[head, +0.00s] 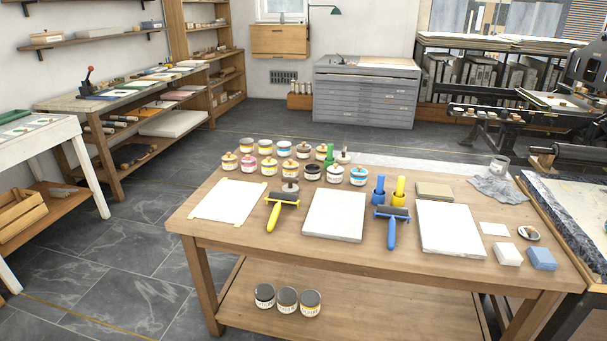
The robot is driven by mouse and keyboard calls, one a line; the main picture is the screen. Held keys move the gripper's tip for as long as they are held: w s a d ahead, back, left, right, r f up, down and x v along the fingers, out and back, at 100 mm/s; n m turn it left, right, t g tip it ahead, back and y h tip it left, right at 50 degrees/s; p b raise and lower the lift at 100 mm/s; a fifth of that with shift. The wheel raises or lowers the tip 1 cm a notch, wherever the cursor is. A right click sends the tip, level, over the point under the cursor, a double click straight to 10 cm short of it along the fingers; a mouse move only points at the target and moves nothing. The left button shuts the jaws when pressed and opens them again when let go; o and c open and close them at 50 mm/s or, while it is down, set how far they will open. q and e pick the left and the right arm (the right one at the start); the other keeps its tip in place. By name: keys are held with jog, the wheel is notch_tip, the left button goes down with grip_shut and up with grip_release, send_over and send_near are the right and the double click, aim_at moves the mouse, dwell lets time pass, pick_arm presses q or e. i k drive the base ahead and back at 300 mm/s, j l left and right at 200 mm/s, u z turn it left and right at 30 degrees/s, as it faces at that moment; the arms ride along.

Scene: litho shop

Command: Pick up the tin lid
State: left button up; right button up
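A small round shiny disc with a dark rim (528,233) lies flat near the right end of the wooden table (270,252). It looks like the tin lid, but it is too small to be sure. Its top shows light and dark patches. A group of small ink tins (303,168) stands along the table's back edge, several with coloured lids or labels. Neither of my grippers is in view.
Beside the disc are a white card (494,229), a white block (508,255) and a blue block (541,258). White slabs (335,215) (450,229), a yellow roller (277,207) and a blue roller (391,225) occupy the table. Grey floor (130,270) is open at left.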

aim_at(529, 233)
jog(key=i+l, duration=0.1)
jog(key=l, duration=0.4)
jog(key=i+l+u, duration=0.1)
jog(key=l, duration=0.45)
jog(key=i+l, duration=0.15)
jog(key=l, duration=0.35)
jog(key=i+l+u, duration=0.1)
jog(key=l, duration=0.45)
